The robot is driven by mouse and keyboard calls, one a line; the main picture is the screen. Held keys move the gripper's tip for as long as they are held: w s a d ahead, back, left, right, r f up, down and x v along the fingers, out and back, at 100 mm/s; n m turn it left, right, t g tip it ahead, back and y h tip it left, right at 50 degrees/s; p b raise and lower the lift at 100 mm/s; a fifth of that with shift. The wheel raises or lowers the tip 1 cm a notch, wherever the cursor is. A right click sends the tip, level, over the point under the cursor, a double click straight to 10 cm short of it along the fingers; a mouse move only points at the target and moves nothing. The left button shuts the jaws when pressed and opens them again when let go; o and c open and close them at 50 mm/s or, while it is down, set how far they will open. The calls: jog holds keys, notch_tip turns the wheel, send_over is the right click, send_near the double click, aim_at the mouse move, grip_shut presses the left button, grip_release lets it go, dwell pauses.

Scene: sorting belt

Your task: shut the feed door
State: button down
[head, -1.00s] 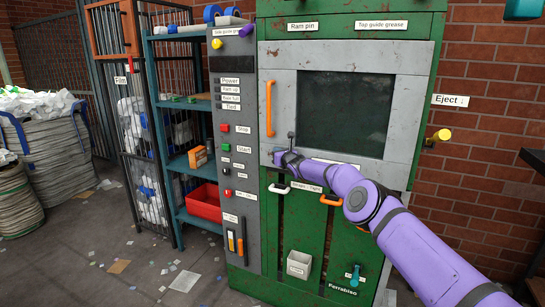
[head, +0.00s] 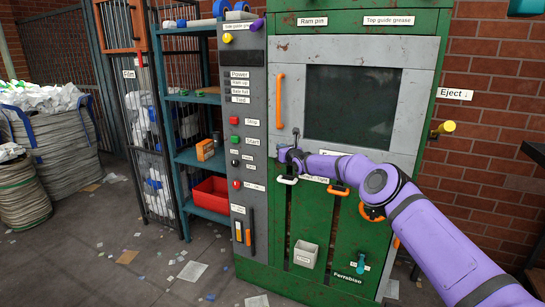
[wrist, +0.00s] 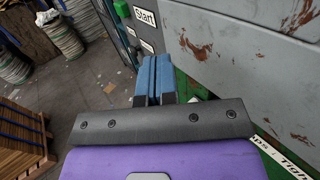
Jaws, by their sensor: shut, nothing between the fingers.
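The feed door is most likely the grey panel (head: 424,80) with a dark window on the green machine, but its label is mostly hidden by my arm. It has an upright orange handle (head: 280,103) at its left side. It looks about flush with the machine front; I cannot tell if it is fully shut. My gripper (head: 282,152) is at the door's lower left corner, below the handle. In the wrist view its blue fingers (wrist: 153,78) are together and empty, with the scratched grey panel (wrist: 235,45) to their right. I cannot tell if they touch it.
A control column (head: 245,125) with buttons stands directly left of the door. Beyond it are a blue shelf with a red bin (head: 210,196) and a wire cage. White, orange and other handles sit below the door. A yellow-tipped eject lever (head: 446,127) sticks out at right.

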jog(key=s+a, duration=0.3)
jog(key=s, duration=0.4)
jog(key=s+a+r+n+g+y, duration=0.1)
jog(key=s+r+n+g+y, duration=0.1)
jog(key=s+r+n, duration=0.55)
jog(key=s+r+n+g+y, duration=0.1)
jog(key=s+r+n+y, duration=0.25)
jog(key=r, duration=0.65)
jog(key=s+d+r+n+g, duration=0.25)
jog(key=s+r+n, duration=0.25)
jog(key=s, duration=0.3)
jog(key=s+d+r+n+g, duration=0.2)
jog(key=s+r+n+g, duration=0.1)
jog(key=s+r+n, duration=0.3)
jog(key=s+d+f+n+h, duration=0.2)
jog(key=s+d+h, duration=0.3)
jog(key=s+d, duration=0.6)
jog(key=s+d+f+n+g+h, duration=0.1)
jog(key=s+d+h, duration=0.4)
jog(key=s+d, duration=0.6)
jog(key=s+d+f+n+h, duration=0.3)
jog(key=s+d, duration=0.9)
jog(key=s, duration=1.1)
jog(key=shift+s+n+h, duration=0.2)
jog(key=shift+n+h, duration=0.7)
jog(key=shift+h, duration=0.15)
jog(key=shift+g, duration=0.25)
